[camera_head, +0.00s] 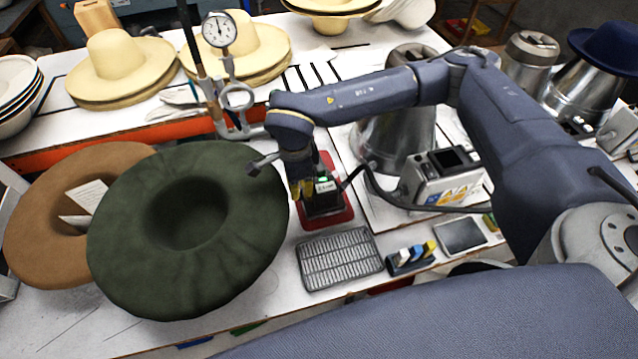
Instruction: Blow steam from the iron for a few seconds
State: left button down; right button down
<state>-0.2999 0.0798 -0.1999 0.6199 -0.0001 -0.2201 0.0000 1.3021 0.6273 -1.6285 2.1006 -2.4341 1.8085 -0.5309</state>
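The iron (323,203) is a small dark block with a green-lit label, on a red base (341,217) near the middle of the table. A dark cord runs from beside it toward a grey metal unit (442,177). My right arm reaches in from the right and bends down over the iron. My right gripper (301,188) is at the iron's left side and top, small and partly hidden by the wrist. I cannot tell whether its fingers are closed on the handle. My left gripper is not in view. No steam shows.
A dark green felt hat (245,235) lies left of the iron, overlapping a brown hat (45,235). A metal grid rest (340,260), a small coloured-block holder (411,257) and a flat grey device (460,236) lie in front. Straw hats (120,60) and a dial gauge (219,30) stand behind.

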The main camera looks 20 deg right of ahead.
jog(key=shift+f, duration=1.1)
dwell(0.3)
jog(key=shift+r, duration=3.55)
